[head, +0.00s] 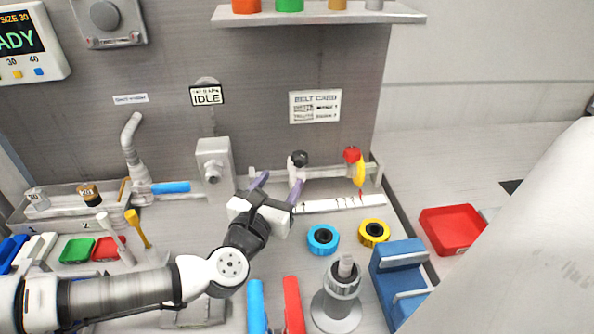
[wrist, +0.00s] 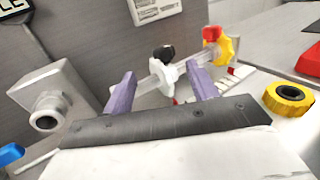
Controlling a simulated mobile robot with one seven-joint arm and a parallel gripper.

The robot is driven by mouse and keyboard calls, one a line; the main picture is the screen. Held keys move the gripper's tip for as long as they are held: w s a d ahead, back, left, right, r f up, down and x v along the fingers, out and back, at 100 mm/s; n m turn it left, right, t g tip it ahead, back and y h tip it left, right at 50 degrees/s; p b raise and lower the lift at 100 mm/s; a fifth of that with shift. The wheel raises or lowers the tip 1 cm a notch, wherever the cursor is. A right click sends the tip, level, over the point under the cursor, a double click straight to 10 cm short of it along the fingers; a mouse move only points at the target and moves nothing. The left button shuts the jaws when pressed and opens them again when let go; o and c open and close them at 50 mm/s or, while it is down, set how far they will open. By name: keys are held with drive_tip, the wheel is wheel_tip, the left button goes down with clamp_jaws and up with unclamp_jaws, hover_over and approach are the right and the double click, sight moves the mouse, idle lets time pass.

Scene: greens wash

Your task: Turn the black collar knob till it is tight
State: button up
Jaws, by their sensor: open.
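The black collar knob (head: 299,159) sits on top of a white collar (head: 297,177) on a horizontal rail (head: 330,172) at the back of the bench. In the wrist view the black knob (wrist: 164,53) and the white collar (wrist: 163,76) show just beyond and between my fingers. My gripper (head: 279,187) is open, with two purple fingers, in front of the rail. In the wrist view my gripper (wrist: 160,88) is empty, its fingertips on either side of the collar and lower than the knob. I cannot tell whether a finger touches the collar.
A red knob (head: 352,155) with a yellow part (head: 360,173) stands at the rail's right end. A grey block with a nozzle (head: 214,165) stands left of my gripper. Blue (head: 323,239) and yellow (head: 374,232) rings lie in front. A ruler strip (head: 340,204) lies below the rail.

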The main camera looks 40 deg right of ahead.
sight(297, 160)
drive_tip(key=x, duration=0.8)
drive_tip(key=shift+d+r, duration=0.15)
drive_tip(key=shift+d, duration=0.2)
drive_tip(key=shift+w+d+p, duration=0.2)
drive_tip(key=shift+d+p, duration=0.1)
drive_tip(key=shift+d, duration=0.1)
drive_tip(key=c, duration=1)
drive_tip(key=shift+s+t, duration=0.1)
drive_tip(key=shift+t, duration=0.2)
